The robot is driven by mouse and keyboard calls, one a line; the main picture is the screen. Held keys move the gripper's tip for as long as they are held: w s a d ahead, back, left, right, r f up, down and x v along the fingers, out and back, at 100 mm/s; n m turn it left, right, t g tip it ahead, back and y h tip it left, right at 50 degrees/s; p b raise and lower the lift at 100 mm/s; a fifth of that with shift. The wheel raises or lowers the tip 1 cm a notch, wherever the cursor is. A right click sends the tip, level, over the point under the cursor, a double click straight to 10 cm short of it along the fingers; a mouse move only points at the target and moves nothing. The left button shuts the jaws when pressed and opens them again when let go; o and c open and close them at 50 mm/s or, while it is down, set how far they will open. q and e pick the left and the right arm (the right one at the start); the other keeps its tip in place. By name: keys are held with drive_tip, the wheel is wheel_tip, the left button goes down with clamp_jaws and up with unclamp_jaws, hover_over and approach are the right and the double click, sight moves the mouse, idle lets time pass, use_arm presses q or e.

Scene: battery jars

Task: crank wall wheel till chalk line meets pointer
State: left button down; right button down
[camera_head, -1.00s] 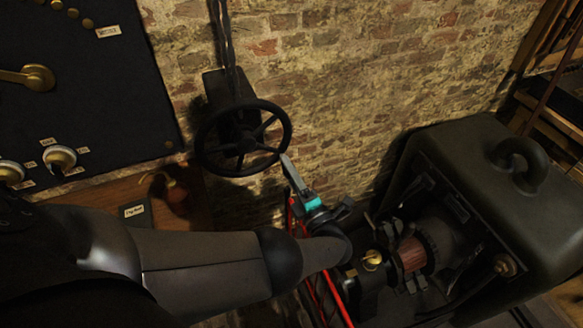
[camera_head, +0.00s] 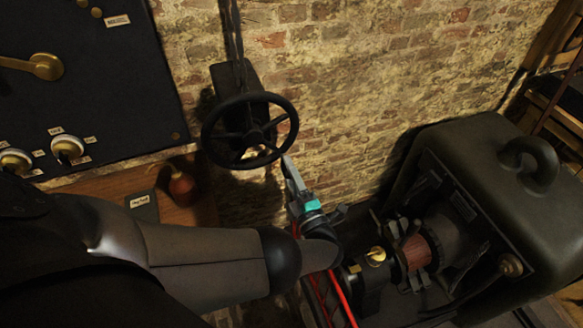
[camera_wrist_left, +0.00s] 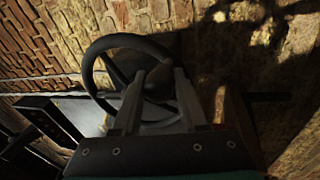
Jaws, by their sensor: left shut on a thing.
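The black spoked hand wheel (camera_head: 207,131) is mounted on the brick wall in the head view. It also shows in the left wrist view (camera_wrist_left: 91,66). My left gripper (camera_head: 288,163) is at the lower right of the wheel's rim, its fingers closed on the rim. In the left wrist view the two fingers (camera_wrist_left: 160,78) reach onto the wheel and cover part of it. I cannot make out a chalk line or a pointer in either view. My right gripper is not in view.
A dark panel (camera_head: 90,110) with brass and white knobs hangs left of the wheel. A wooden shelf (camera_head: 110,178) with a small red-brown jar (camera_head: 181,187) lies below it. A bulky dark green machine (camera_head: 480,150) stands to the right.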

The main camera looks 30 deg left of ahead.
sight(261, 163)
use_arm(q)
drive_tip(key=s+f+m, duration=0.1)
drive_tip(key=s+a+m, duration=0.1)
drive_tip(key=m, duration=0.1)
drive_tip(key=shift+s+a+f+m+t+h, duration=0.1)
drive_tip(key=shift+a+f+m+t+h, duration=0.2)
drive_tip(key=shift+f+t, duration=0.1)
drive_tip(key=shift+s+a+f+m+t+h+p, duration=0.2)
drive_tip(key=shift+s+a+m+t+h+p, duration=0.35)
drive_tip(key=shift+m, duration=0.7)
drive_tip(key=shift+s+a+f+m+t+h+p, duration=0.1)
drive_tip(key=shift+s+a+f+m+t+p, duration=0.2)
drive_tip(key=shift+s+a+m, duration=0.65)
drive_tip(key=shift+w+d+r+m, duration=0.1)
drive_tip(key=shift+w+d+m, duration=0.15)
drive_tip(key=shift+d+m, duration=0.15)
drive_tip(key=shift+c, duration=2.3)
unclamp_jaws()
drive_tip(key=shift+r, duration=0.1)
drive_tip(key=shift+w, duration=0.1)
